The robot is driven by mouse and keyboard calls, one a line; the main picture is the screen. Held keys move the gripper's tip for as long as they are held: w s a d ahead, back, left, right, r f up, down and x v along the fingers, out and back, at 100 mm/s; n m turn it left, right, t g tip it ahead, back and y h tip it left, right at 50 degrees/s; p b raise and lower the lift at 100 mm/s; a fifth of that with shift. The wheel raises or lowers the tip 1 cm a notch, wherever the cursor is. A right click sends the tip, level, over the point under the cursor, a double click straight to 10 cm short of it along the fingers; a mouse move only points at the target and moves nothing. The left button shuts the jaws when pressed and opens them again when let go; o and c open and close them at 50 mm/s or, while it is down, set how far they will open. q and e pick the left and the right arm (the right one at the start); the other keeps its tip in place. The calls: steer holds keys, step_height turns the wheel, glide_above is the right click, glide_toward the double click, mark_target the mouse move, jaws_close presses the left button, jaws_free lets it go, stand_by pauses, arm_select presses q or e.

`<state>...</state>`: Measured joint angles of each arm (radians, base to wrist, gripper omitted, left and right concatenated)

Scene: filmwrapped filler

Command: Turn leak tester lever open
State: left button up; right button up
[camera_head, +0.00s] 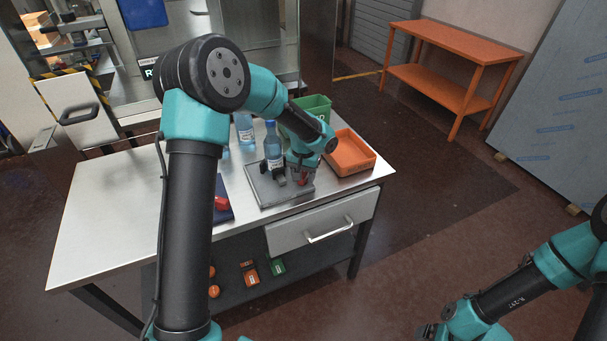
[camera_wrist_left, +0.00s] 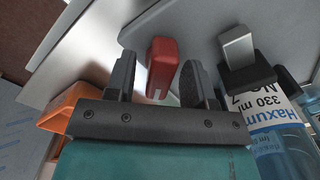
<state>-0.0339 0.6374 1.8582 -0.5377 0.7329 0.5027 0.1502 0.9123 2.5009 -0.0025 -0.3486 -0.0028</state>
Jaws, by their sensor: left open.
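The leak tester (camera_head: 262,195) is a grey plate on the steel table, with a clear blue-capped bottle (camera_head: 272,150) standing at its dark clamp. Its red lever (camera_head: 303,178) is at the plate's right side. My left gripper (camera_head: 293,178) is over the tester. In the left wrist view the red lever (camera_wrist_left: 161,65) lies between the two open fingers (camera_wrist_left: 158,80), with a gap on the left and the right finger very close; I cannot tell if that one touches. The labelled bottle (camera_wrist_left: 275,125) and clamp show on the right.
An orange tray (camera_head: 350,155) is right of the tester, and a green bin (camera_head: 318,104) is behind it. More bottles (camera_head: 244,128) stand behind. A red item on a dark blue mat (camera_head: 226,213) lies left of the tester. The table's left part is clear.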

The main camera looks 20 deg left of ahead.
arm_select(q)
steer(key=shift+c, duration=0.5)
jaws_close()
